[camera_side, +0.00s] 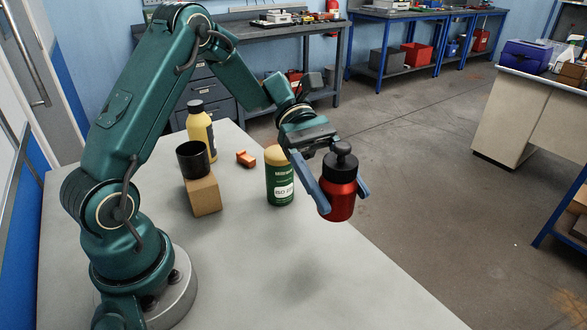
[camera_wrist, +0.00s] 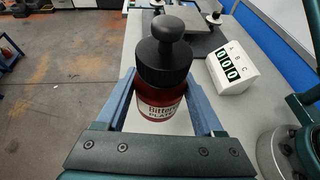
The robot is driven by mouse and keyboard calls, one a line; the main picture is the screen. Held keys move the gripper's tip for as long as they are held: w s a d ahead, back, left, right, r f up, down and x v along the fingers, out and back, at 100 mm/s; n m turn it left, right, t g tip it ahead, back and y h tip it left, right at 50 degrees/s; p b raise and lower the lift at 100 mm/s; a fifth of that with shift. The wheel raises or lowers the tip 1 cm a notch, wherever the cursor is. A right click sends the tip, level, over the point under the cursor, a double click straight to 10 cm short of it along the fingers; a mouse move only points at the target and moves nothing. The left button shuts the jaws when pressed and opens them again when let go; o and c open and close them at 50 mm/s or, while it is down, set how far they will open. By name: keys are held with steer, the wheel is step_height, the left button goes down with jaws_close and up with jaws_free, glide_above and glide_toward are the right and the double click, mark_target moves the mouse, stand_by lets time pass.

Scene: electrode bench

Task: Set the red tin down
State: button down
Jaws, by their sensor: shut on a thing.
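The red tin (camera_side: 341,203) has a black lid with a round knob on top. My gripper (camera_side: 344,195) is shut on it, with one blue finger on each side. The tin is upright and appears to hang above the grey table (camera_side: 235,285), with a soft shadow on the table below. In the wrist view the tin (camera_wrist: 160,97) stands between the fingers, with part of a pale label showing. Its base is hidden in that view.
A green can with a yellow top (camera_side: 279,180) stands just left of the tin. Further left are a yellow bottle (camera_side: 199,133), a black cup (camera_side: 192,160) on a cardboard block (camera_side: 203,196) and an orange piece (camera_side: 246,159). A white counter box (camera_wrist: 231,72) shows in the wrist view. The front table is clear.

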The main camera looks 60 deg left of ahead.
steer(key=shift+w+a, duration=0.15)
steer(key=shift+a, duration=0.35)
steer(key=shift+f+n+t, duration=0.2)
steer(key=shift+n+t, duration=0.1)
steer(key=x, duration=0.4)
steer(key=f+x, duration=0.1)
steer(key=x, duration=0.8)
steer(key=shift+a+f, duration=0.35)
steer(key=shift+a, duration=0.05)
steer(key=shift+f, duration=2)
steer(key=shift+f, duration=0.1)
jaws_free()
